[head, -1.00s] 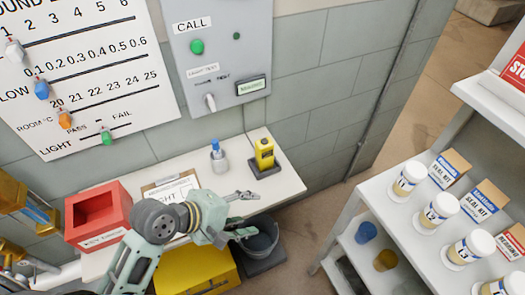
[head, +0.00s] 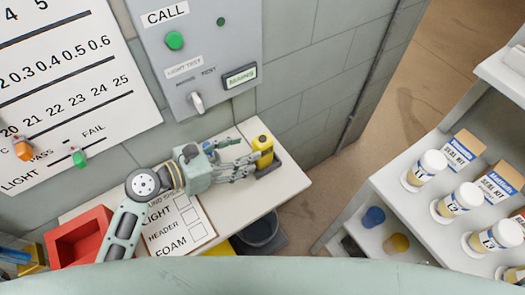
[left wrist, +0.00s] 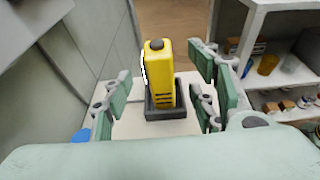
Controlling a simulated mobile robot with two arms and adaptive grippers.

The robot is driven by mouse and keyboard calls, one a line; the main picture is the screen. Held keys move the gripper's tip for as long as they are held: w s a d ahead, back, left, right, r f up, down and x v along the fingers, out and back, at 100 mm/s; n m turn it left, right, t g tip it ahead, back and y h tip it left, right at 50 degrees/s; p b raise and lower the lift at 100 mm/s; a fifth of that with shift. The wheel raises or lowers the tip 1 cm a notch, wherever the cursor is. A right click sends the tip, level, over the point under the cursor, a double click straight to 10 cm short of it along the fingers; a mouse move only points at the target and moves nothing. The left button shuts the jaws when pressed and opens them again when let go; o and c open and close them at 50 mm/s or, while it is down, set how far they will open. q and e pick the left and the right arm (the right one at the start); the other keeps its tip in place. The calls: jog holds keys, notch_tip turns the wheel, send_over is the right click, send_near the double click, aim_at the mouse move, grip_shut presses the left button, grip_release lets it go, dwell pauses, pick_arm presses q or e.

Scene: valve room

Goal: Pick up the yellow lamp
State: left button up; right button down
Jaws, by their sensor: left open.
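The yellow lamp (head: 262,150) stands upright in a dark square base at the right end of the white table. In the left wrist view the lamp (left wrist: 159,75) is in the middle, with a dark cap on top, in its dark base (left wrist: 166,112). My left gripper (head: 252,165) is open and points right towards the lamp. In the left wrist view its fingers (left wrist: 162,95) show on both sides of the lamp, with gaps and no visible contact. The lamp's left side is partly behind the fingers in the head view. My right gripper is not in view.
The white table (head: 285,185) carries a checklist sheet (head: 180,225) and a red box (head: 80,238). A grey wall panel (head: 200,60) with a switch is behind. A shelf (head: 400,200) with white jars stands right, across a gap. A dark bucket (head: 258,231) is below the table.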

aim_at(254, 147)
pick_arm(q)
jog(key=x, duration=0.3)
jog(key=shift+w+p, duration=0.1)
jog(key=shift+p, duration=0.25)
jog(key=x, duration=0.4)
jog(key=shift+a, duration=0.1)
jog(key=shift+w+d+f, duration=0.15)
jog(key=shift+d, duration=0.05)
jog(key=c, duration=1)
grip_shut()
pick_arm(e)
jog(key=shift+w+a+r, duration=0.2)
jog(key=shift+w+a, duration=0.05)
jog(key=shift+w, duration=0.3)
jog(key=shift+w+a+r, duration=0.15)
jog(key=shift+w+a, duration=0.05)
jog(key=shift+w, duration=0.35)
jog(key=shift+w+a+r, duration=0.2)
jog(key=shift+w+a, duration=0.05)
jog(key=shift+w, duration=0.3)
